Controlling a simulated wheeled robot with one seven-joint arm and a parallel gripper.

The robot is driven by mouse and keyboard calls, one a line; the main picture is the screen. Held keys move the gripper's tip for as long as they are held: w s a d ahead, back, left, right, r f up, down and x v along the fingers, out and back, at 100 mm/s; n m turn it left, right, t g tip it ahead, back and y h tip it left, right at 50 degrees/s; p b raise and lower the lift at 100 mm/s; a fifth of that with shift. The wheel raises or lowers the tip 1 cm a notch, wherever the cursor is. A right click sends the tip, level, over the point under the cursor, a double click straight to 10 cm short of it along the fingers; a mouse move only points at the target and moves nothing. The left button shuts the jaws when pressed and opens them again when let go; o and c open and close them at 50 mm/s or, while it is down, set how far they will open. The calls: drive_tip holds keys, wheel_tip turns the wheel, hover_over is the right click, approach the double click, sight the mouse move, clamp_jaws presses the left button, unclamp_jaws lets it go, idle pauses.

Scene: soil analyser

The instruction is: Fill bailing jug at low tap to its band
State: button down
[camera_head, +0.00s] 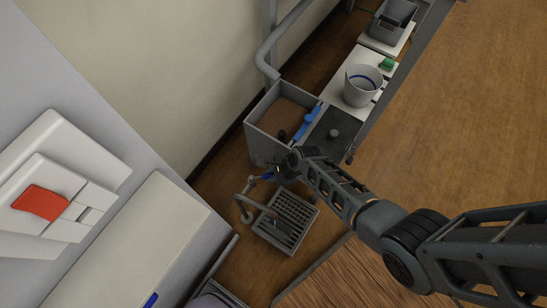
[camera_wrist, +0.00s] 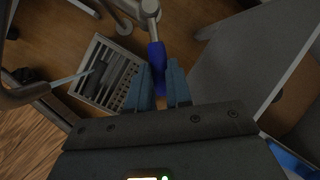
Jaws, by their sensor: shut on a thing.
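The low tap (camera_head: 243,208) is a grey bent pipe beside a slatted grate (camera_head: 287,220) near the floor. Its blue lever (camera_head: 266,177) points toward my gripper (camera_head: 282,170). In the wrist view the blue lever (camera_wrist: 156,55) lies between the two fingers of my gripper (camera_wrist: 160,75), which is shut on it. A pale jug (camera_head: 358,95) with a blue band stands upright on a white bench panel, well apart from the tap. No water shows. My gripper hides part of the lever's end.
A grey open bin (camera_head: 262,138) stands just behind my gripper, with a blue-handled tool (camera_head: 311,115) at its right. A dark grey container (camera_head: 391,20) and a green block (camera_head: 387,63) are on the bench. A white cabinet with a red switch (camera_head: 40,203) is at the left.

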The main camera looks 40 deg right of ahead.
drive_tip(key=c, duration=1)
unclamp_jaws()
drive_tip(key=shift+c, duration=0.2)
drive_tip(key=p+v, duration=0.3)
drive_tip(key=v, duration=0.4)
drive_tip(key=shift+s+r, duration=0.15)
drive_tip(key=shift+r, duration=0.2)
drive_tip(key=shift+d, duration=0.1)
